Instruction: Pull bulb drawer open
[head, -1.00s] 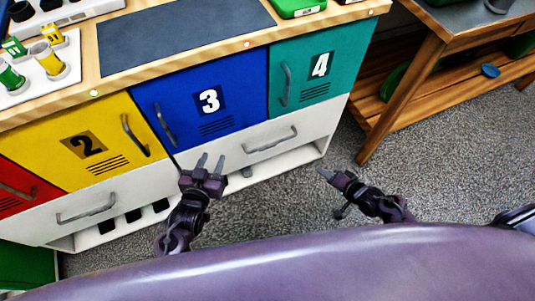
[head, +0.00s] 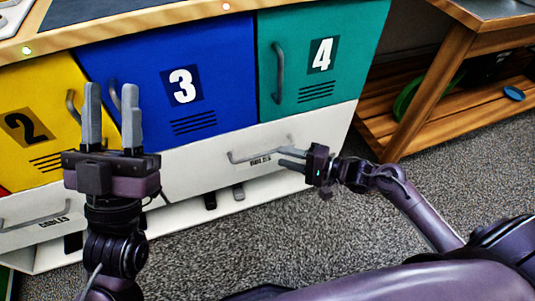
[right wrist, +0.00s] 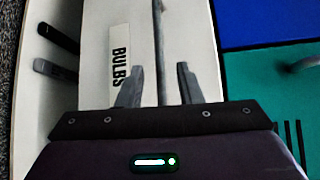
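The bulb drawer (head: 325,130) is the white drawer front below doors 3 and 4, and it looks flush with the cabinet. In the right wrist view its label (right wrist: 119,55) reads BULBS. Its grey bar handle (head: 245,157) also shows in the right wrist view (right wrist: 159,40). My right gripper (head: 282,158) is open at the handle's right part. In the right wrist view the handle runs between its fingers, with a gap on both sides. My left gripper (head: 111,115) is open and empty, fingers up, in front of the blue door.
The yellow door 2 (head: 30,105), blue door 3 (head: 225,80) and green door 4 (head: 350,35) are shut. Another white drawer (head: 20,235) is at lower left. An open shelf (head: 225,200) runs underneath. A wooden table (head: 425,85) stands at right. Carpet in front is clear.

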